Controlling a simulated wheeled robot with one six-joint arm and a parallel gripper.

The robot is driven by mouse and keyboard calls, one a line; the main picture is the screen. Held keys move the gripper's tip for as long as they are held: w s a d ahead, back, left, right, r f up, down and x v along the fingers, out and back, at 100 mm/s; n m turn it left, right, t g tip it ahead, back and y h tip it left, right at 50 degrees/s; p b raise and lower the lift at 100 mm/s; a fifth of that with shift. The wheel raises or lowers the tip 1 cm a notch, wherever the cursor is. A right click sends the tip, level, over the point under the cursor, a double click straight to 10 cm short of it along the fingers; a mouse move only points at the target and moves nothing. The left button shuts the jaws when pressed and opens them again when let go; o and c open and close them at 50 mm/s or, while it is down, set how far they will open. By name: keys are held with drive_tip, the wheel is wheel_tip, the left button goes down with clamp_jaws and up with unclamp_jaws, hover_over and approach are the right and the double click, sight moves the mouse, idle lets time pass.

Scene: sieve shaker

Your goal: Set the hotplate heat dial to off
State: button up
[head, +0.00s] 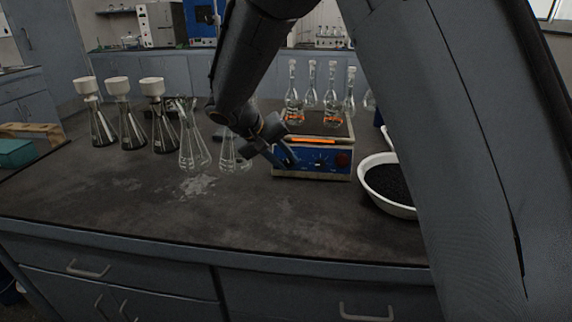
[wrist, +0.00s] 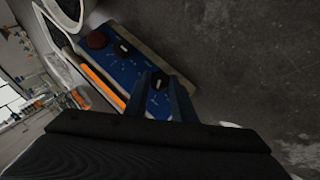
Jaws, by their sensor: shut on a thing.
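The hotplate (head: 312,176) stands on the bench with a blue front panel and glowing orange strip. In the wrist view the panel (wrist: 128,70) looks tilted and carries a red knob (wrist: 97,40), a middle black dial (wrist: 123,50) and an end black dial (wrist: 159,83), each black dial with a white pointer mark. I cannot read which one is the heat dial. My gripper (wrist: 160,88) has its two fingers on either side of the end dial and is shut on it. In the head view my gripper (head: 286,160) covers the left end of the panel.
Glass flasks (head: 332,105) stand on and behind the hotplate. A white bowl of dark grains (head: 408,211) is at its right. Empty flasks (head: 193,150) and several funnel-topped flasks (head: 130,135) stand left. The front bench top (head: 250,225) is clear.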

drive_tip(key=n+h, duration=0.1)
drive_tip(key=n+h+b, duration=0.1)
drive_tip(key=n+t+h, duration=0.1)
drive_tip(key=shift+a+f, duration=0.25)
drive_tip(key=shift+f, duration=0.05)
drive_tip(key=n+t+h, duration=0.1)
drive_tip(key=n+t+h+b, duration=0.1)
drive_tip(key=n, duration=0.1)
drive_tip(key=shift+s+f+n+h+b, duration=0.15)
drive_tip(key=shift+f+n+h+b, duration=0.05)
drive_tip(key=shift+n+h+b, duration=0.1)
idle(0.5)
drive_tip(key=o, duration=1.1)
drive_tip(key=shift+c, duration=0.2)
drive_tip(key=v, duration=0.8)
drive_tip(key=shift+f+b, duration=0.15)
drive_tip(key=shift+b, duration=0.15)
